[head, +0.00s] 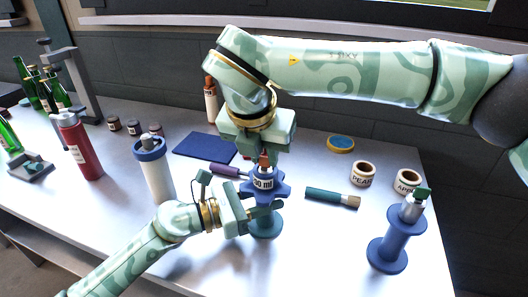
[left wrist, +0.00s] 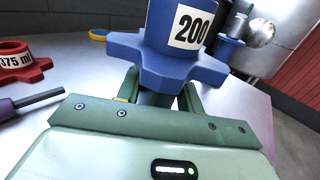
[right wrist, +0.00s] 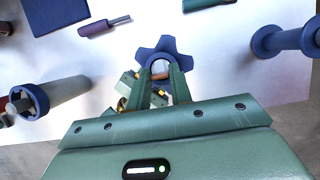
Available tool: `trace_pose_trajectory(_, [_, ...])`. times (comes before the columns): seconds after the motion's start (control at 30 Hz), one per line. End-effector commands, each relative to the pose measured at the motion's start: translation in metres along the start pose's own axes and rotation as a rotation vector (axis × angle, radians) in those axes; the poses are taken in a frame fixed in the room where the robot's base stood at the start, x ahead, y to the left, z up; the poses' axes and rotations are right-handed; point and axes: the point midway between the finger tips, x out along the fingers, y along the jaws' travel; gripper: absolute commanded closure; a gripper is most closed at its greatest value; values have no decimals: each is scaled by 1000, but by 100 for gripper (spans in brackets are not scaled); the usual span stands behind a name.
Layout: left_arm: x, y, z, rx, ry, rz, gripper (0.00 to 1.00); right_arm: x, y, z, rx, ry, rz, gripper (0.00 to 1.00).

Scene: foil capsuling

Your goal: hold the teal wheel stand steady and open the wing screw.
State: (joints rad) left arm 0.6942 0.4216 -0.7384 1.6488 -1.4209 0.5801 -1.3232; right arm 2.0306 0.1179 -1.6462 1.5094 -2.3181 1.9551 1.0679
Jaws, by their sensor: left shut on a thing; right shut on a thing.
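The teal wheel stand (head: 265,226) stands on the table in the head view, carrying a blue star wheel (head: 265,190) with a white label. The wheel shows in the left wrist view (left wrist: 165,60) and in the right wrist view (right wrist: 150,53). My left gripper (head: 264,209) is shut on the stand's post just below the wheel. My right gripper (head: 264,158) points down from above and is shut on a small copper-coloured piece (head: 264,162) at the top, apparently the wing screw. Its wings are hidden between the fingers.
A purple-handled tool (head: 224,170) lies left of the wheel, near a blue mat (head: 205,147). A white cylinder (head: 157,178) stands left. A red 375 ml wheel (left wrist: 22,65) shows in the left wrist view.

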Motion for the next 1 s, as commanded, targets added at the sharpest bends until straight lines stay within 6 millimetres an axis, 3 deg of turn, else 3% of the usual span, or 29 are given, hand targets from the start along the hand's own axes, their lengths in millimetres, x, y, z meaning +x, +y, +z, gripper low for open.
trace_pose_trajectory(0.73, [0,-1,0,0,1,-1,100,0,0,2,79,-4,-31,100])
trace_pose_trajectory(0.77, [0,-1,0,0,1,-1,100,0,0,2,79,-4,-31,70])
trace_pose_trajectory(0.8, [0,-1,0,0,1,-1,100,0,0,2,78,-4,-31,59])
trace_pose_trajectory(1.0, [0,-1,-1,-1,1,-1,100,0,0,1,77,-2,-31,56])
